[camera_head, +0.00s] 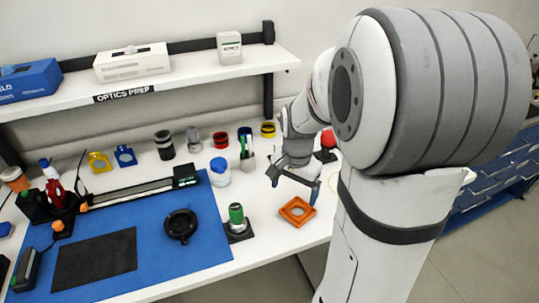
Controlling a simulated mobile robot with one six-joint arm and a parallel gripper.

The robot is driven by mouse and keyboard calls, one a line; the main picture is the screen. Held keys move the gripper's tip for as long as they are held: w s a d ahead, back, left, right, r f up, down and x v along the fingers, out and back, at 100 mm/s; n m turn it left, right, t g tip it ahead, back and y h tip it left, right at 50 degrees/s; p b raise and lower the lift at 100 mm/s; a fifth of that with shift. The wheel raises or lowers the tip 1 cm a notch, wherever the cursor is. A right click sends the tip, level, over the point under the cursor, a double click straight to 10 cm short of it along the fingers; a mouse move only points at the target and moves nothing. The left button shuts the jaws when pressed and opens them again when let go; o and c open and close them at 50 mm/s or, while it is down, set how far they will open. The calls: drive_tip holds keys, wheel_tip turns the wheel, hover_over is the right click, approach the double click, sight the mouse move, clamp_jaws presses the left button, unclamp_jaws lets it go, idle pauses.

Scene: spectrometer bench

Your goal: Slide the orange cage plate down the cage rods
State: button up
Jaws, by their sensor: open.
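The orange cage plate (297,211), a square frame with an opening in its middle, shows near the front right edge of the white bench. My gripper (293,186) is open, with its two fingers spread apart above and just behind the plate in the picture. Nothing shows between the fingers. The gap between fingers and plate is hard to judge from this angle. I cannot make out the cage rods, nor tell whether the plate is on them or lies on the bench.
A green-topped post (236,214) on a dark base stands left of the plate. Behind are a white jar (220,172) with a blue lid, a pen cup (247,162) and a red knob (328,140). A shelf (150,84) overhangs the back. The blue mat (200,245) has some bare room.

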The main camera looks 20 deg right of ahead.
sight(299, 212)
drive_tip(key=shift+o, duration=0.5)
drive_tip(key=d+m, duration=0.1)
drive_tip(key=w+d+f, duration=0.1)
drive_tip(key=d+m+p, duration=0.1)
drive_tip(key=shift+w+d+f+m, duration=0.15)
drive_tip(key=shift+w+f+m, duration=0.15)
drive_tip(key=shift+w, duration=0.1)
drive_tip(key=f, duration=0.4)
drive_tip(key=f+p, duration=0.1)
drive_tip(key=f, duration=0.2)
drive_tip(key=shift+s+f, duration=0.2)
drive_tip(key=shift+f, duration=0.15)
